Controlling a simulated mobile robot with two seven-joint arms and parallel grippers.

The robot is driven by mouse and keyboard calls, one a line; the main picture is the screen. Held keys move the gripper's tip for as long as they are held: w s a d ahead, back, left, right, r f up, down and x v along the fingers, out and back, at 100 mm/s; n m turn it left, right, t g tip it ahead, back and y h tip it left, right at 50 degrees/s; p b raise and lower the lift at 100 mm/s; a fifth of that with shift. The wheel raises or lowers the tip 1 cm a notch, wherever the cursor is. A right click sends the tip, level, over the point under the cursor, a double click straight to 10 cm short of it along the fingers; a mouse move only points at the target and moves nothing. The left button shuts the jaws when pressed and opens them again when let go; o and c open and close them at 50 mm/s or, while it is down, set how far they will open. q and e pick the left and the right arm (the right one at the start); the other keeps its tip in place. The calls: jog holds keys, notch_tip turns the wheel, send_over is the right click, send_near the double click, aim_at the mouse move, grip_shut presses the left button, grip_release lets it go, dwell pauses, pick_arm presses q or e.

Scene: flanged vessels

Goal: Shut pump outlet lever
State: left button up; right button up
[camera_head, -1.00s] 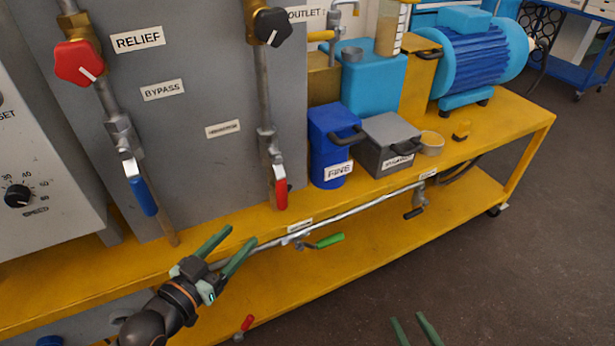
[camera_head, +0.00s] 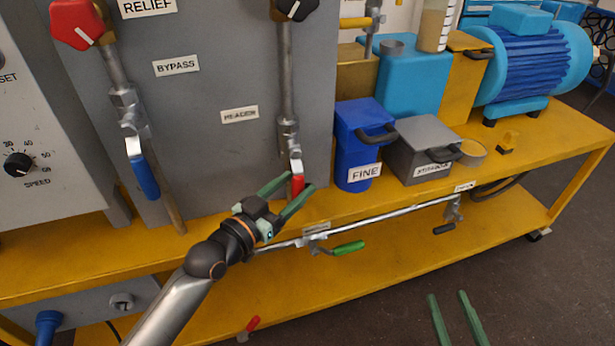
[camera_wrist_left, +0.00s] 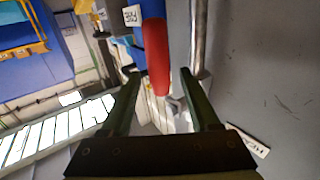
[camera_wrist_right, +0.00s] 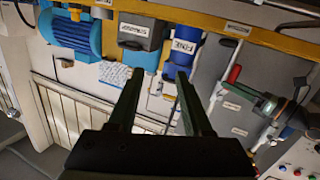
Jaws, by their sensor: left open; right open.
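A lever with a red handle (camera_head: 297,187) hangs down from a valve on the vertical pipe beside the grey panel. My left gripper (camera_head: 301,180) is open, with its fingertips at the lower part of this handle. In the left wrist view the red handle (camera_wrist_left: 156,55) shows between and beyond the open fingers, and nothing is clamped. The red handle (camera_wrist_right: 233,73) also shows in the right wrist view. My right gripper (camera_head: 447,294) is open and empty, low in front of the bench. I cannot read a label naming the pump outlet lever.
A blue-handled lever (camera_head: 144,177) hangs to the left. A green-handled lever (camera_head: 347,248) is on the low pipe. A blue bin (camera_head: 355,150) labelled FINE and a grey bin (camera_head: 421,142) stand just right of the red lever. The floor (camera_head: 560,290) at right is clear.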

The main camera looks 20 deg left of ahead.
pick_arm(q)
jog(key=shift+b+x, duration=0.3)
jog(key=shift+x, duration=2.05)
pick_arm(e)
jog(key=shift+w+a+r+n+t+y, duration=0.1)
jog(key=shift+r+n+t+y, duration=0.3)
jog(key=shift+r, duration=0.8)
jog(key=shift+w+r+t+y, duration=0.1)
jog(key=shift+r+t, duration=0.5)
jog(key=shift+r, duration=0.55)
pick_arm(q)
grip_shut()
